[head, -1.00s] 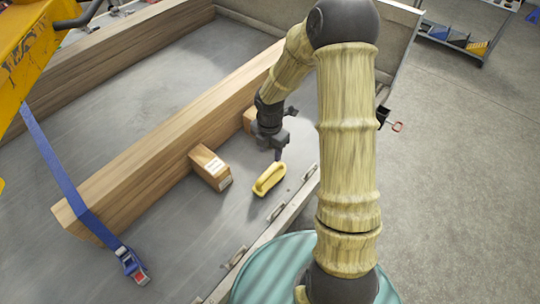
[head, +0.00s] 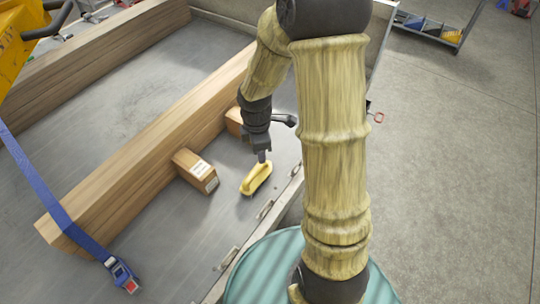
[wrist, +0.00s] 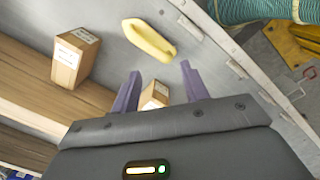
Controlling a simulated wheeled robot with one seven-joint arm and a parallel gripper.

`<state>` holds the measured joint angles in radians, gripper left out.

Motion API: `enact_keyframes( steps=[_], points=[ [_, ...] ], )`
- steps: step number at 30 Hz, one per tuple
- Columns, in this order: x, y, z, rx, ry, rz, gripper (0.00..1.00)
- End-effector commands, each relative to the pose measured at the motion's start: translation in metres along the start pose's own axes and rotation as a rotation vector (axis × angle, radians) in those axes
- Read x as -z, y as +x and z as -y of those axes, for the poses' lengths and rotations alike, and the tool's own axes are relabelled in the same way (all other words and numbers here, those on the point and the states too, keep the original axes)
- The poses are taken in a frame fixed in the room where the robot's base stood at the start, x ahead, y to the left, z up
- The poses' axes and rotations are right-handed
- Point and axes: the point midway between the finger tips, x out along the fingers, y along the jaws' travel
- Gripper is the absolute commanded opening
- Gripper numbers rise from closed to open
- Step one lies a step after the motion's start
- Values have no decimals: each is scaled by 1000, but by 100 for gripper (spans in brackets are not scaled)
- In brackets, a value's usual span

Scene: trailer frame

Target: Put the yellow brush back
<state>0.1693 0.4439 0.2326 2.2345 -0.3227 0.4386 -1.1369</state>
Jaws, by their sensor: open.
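The yellow brush (head: 256,179) lies on the grey trailer bed, near its side rail. It also shows in the wrist view (wrist: 149,40), beyond my fingertips. My gripper (head: 262,157) hangs just above and behind the brush in the head view. In the wrist view my gripper (wrist: 160,72) has its two fingers apart, with nothing held between them. A small cardboard box seen through the gap lies farther off. The brush's underside is hidden.
A cardboard box (head: 196,170) stands left of the brush, against a long wooden beam (head: 140,155). Another box (head: 234,122) is partly behind my gripper. A blue strap (head: 45,190) crosses the beam. A low rack with coloured bins (head: 430,28) stands far right on open floor.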

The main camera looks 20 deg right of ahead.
Motion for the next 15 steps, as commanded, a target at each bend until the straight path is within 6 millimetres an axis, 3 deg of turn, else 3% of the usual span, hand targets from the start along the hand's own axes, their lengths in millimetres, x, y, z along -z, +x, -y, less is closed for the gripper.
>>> enact_keyframes(
  steps=[6, 15],
  points=[
    [-6, -40, 35, -62, 563, -22, 45],
    [-12, -78, 82, -105, 1304, -136, 45]
  ],
)
